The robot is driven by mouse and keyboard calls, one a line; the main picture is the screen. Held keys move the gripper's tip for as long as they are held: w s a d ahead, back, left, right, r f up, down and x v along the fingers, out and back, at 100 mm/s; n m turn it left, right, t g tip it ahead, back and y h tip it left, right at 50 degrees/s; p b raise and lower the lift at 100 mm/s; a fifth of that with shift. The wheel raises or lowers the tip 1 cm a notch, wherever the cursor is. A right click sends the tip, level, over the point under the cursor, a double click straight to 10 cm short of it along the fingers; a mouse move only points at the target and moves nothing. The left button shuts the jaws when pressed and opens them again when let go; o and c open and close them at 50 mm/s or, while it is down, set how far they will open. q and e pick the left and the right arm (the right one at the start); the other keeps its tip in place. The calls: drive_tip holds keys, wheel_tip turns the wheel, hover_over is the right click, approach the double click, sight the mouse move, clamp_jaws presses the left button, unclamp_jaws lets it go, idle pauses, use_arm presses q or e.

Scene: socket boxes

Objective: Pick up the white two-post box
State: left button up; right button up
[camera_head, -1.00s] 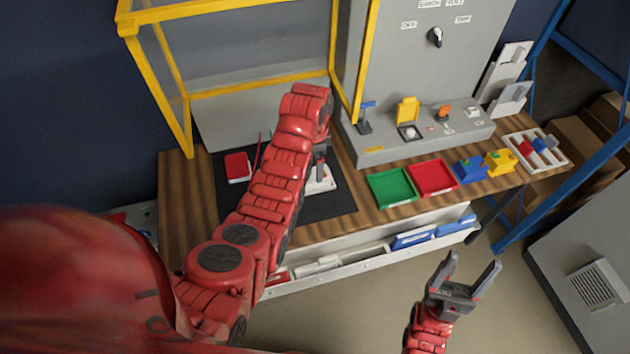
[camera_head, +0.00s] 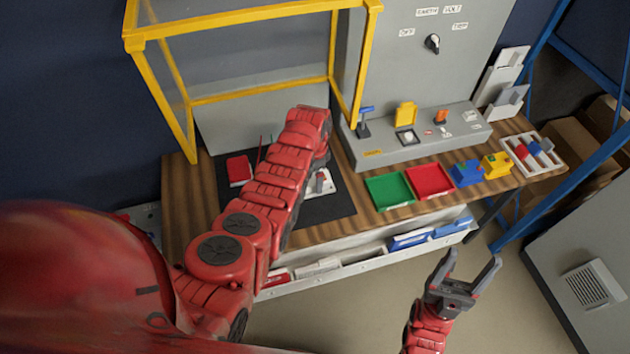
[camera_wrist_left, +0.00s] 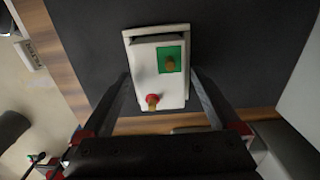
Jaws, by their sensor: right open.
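The white two-post box (camera_wrist_left: 158,88) lies on the black mat in the left wrist view. It has a brass post on a green patch and a red-collared post. In the head view only part of the box (camera_head: 322,184) shows beside my left arm. My left gripper (camera_wrist_left: 160,76) is open, with one finger on each side of the box in the wrist view. I cannot tell whether the fingers touch it or how high they are above the mat. In the head view my arm hides this gripper. My right gripper (camera_head: 474,262) is open and empty, in front of the bench.
A red box (camera_head: 239,170) lies on the black mat (camera_head: 235,205), left of my arm. A yellow frame (camera_head: 150,80) stands over the bench. Green (camera_head: 388,190) and red (camera_head: 430,180) trays, blue (camera_head: 466,173) and yellow (camera_head: 497,165) boxes stand to the right.

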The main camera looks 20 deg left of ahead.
use_arm(q)
drive_tip(key=c, duration=1.1)
drive_tip(key=shift+w+r, duration=0.1)
drive_tip(key=shift+r, duration=0.05)
drive_tip(key=shift+r+b, duration=0.5)
drive_tip(key=shift+r, duration=0.2)
drive_tip(key=shift+s+d+r+b, duration=0.35)
drive_tip(key=shift+s+r+b, duration=0.1)
drive_tip(key=shift+s+b, duration=0.15)
drive_tip(key=shift+s+d+r+b, duration=0.35)
drive_tip(key=shift+s+r+b, duration=0.05)
drive_tip(key=shift+s+b, duration=0.2)
drive_tip(key=s+d+r+p, duration=0.1)
drive_tip(key=s+d+p, duration=0.6)
drive_tip(key=s+p, duration=0.3)
drive_tip(key=shift+s+r+p, duration=0.3)
drive_tip(key=shift+s, duration=0.4)
